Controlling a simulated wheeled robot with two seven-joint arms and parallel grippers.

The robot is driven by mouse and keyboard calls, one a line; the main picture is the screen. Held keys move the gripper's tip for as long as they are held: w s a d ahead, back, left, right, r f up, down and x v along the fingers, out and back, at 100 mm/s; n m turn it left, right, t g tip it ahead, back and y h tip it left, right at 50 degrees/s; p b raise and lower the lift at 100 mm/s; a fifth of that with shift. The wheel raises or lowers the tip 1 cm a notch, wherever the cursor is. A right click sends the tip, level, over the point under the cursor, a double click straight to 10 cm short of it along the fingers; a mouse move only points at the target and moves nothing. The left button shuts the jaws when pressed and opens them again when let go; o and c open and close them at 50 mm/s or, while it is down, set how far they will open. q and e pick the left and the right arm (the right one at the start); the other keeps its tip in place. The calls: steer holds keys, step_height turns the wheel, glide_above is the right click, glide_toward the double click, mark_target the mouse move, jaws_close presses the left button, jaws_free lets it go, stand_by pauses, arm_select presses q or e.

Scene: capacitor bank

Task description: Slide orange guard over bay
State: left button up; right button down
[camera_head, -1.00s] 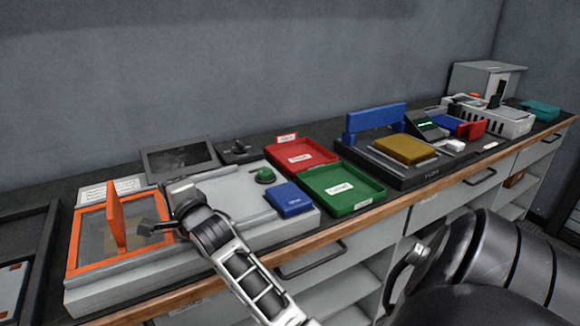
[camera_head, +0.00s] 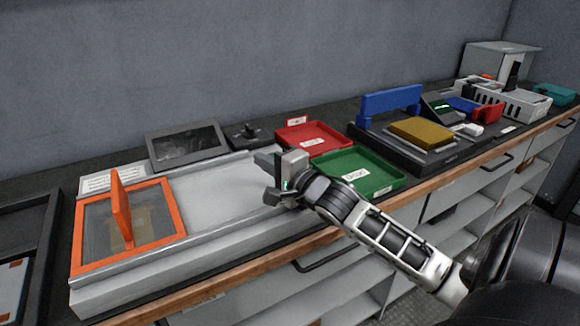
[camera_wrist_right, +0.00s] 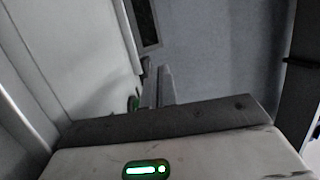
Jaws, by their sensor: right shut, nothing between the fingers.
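The orange guard (camera_head: 120,205) is a square orange frame with a clear pane and an upright orange handle plate. It lies at the left end of the long pale grey bay unit (camera_head: 225,190) on the bench. My right gripper (camera_head: 268,178) is shut and empty over the right end of that unit, well apart from the guard. Its fingers also show in the right wrist view (camera_wrist_right: 160,88). It hides the blue block and most of the green knob, part of which shows in the right wrist view (camera_wrist_right: 133,103). My left gripper is out of view.
A red tray (camera_head: 340,133) and a green tray (camera_head: 395,178) stand right of the unit. A dark screen (camera_head: 185,145) stands behind it. Farther right is a dark fixture with a yellow block (camera_head: 422,132). The unit's middle surface is clear.

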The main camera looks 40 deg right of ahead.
steer(key=s, duration=0.7)
step_height(320, 180, up, 2)
steer(key=p, duration=0.2)
steer(key=shift+s+r+p, duration=0.1)
steer(key=shift+s+p, duration=0.05)
steer(key=shift+p, duration=0.15)
steer(key=shift+s+a+r+p, duration=0.1)
steer(key=shift+s+r+p, duration=0.05)
steer(key=shift+p, duration=0.15)
